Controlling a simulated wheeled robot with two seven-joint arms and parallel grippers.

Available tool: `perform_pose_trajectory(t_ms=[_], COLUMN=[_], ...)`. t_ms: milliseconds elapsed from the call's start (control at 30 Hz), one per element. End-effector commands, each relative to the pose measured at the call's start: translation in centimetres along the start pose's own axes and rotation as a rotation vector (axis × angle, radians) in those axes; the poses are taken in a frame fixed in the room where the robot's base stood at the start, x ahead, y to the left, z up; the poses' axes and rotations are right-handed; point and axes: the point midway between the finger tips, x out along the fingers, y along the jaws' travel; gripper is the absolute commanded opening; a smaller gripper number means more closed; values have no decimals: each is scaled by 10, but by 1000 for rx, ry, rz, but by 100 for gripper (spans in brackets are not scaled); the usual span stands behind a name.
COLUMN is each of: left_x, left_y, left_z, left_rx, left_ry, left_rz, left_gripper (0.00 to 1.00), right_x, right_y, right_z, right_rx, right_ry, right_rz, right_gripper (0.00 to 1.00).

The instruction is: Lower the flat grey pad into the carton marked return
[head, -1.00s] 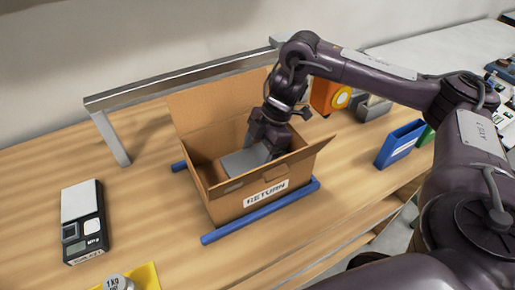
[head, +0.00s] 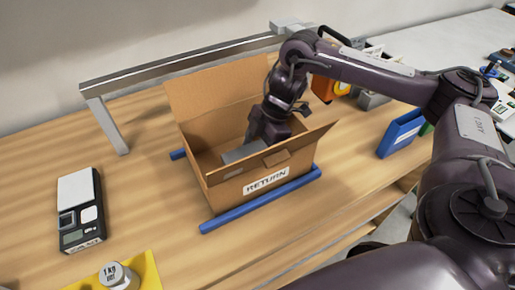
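The open cardboard carton (head: 225,184) with a white RETURN label (head: 266,180) stands on the wooden table between blue rails. The flat grey pad (head: 243,152) is inside the carton, partly hidden by the front wall and my gripper. My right gripper (head: 262,141) reaches down into the carton at the pad's right end. Its fingertips are largely hidden, but the pad appears held between them, slightly tilted. Whether the pad touches the carton floor is hidden. My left gripper is not in view.
A metal bar frame (head: 180,69) runs behind the carton. A scale (head: 80,210) stands at left, and a 1 kg weight (head: 117,276) sits on a yellow tray (head: 148,270) in front. A blue bin (head: 401,133) is at right. Table between scale and carton is clear.

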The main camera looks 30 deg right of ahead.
Motion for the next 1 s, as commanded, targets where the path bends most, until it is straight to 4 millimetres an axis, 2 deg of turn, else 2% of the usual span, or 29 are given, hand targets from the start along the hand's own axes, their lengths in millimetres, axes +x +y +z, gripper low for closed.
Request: perform_pose_trajectory(t_ms=[700, 733, 900, 1000], left_x=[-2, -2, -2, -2], left_y=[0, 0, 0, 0], left_z=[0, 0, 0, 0], left_rx=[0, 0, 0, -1], left_ry=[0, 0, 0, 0], left_rz=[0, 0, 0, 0], left_gripper=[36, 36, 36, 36], right_x=[5, 5, 5, 5], right_y=[0, 0, 0, 0], right_z=[2, 2, 2, 2], right_rx=[0, 0, 0, 0], right_ry=[0, 0, 0, 0], right_rz=[0, 0, 0, 0], right_gripper=[55, 77, 100, 100])
